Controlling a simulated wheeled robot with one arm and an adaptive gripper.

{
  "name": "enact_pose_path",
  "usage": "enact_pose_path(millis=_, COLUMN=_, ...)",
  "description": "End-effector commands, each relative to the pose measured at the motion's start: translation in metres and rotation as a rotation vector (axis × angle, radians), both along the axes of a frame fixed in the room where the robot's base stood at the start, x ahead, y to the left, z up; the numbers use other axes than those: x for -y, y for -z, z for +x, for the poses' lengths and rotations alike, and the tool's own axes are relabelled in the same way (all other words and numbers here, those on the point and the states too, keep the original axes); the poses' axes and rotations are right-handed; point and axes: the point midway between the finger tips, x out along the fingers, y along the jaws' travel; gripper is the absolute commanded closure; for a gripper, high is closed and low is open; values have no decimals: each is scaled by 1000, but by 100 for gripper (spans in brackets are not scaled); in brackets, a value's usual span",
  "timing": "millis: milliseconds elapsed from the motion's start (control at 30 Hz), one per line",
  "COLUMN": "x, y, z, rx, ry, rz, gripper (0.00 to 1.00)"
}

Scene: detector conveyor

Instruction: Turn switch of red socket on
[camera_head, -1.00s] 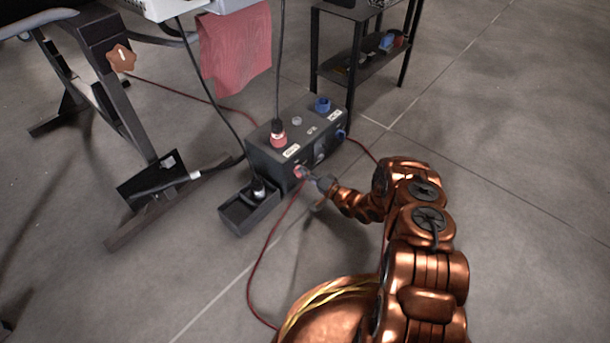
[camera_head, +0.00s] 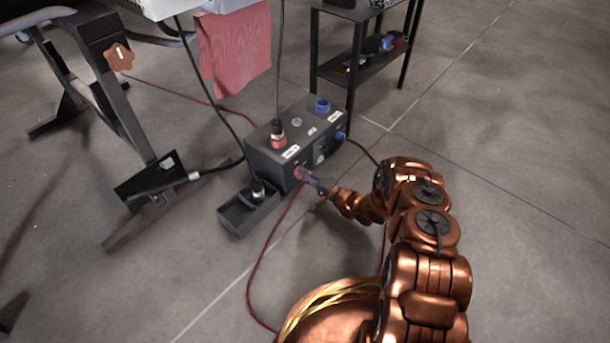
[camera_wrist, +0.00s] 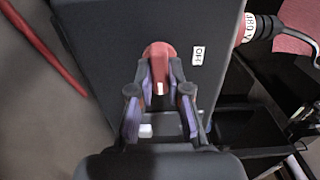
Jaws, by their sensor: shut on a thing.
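The dark socket box (camera_head: 265,160) stands on the floor, with a red socket (camera_head: 278,140) and its plugged-in cable on top. The red rotary switch (camera_head: 298,173) is on its front face; in the wrist view the red switch (camera_wrist: 158,52) has a white mark at the end of its handle. My gripper (camera_head: 306,177) is at that face; in the wrist view my gripper (camera_wrist: 160,78) has one finger on each side of the switch handle, shut on it. The fingers partly hide the handle. A small white label (camera_wrist: 198,57) sits beside the switch.
A blue socket (camera_head: 322,105) is on the box's far end. An open black bin (camera_head: 238,222) adjoins the box at left. A black shelf (camera_head: 345,75) stands behind. A red cable (camera_head: 262,262) runs over the floor. The floor at right is clear.

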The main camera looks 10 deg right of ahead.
Motion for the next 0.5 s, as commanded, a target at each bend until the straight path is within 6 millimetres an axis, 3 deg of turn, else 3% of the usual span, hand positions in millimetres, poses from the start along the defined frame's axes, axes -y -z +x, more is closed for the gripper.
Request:
enact_pose_path(millis=167, x=-2, y=0, z=0, rx=-1, ry=-3, rz=1, gripper=100)
enact_pose_path(millis=200, x=-2, y=0, z=-1, rx=-1, ry=-3, rz=2, gripper=79)
enact_pose_path(millis=400, x=-1, y=0, z=0, rx=0, ry=-2, rz=0, gripper=58)
enact_pose_path(millis=500, x=-1, y=0, z=0, rx=0, ry=-2, rz=0, gripper=58)
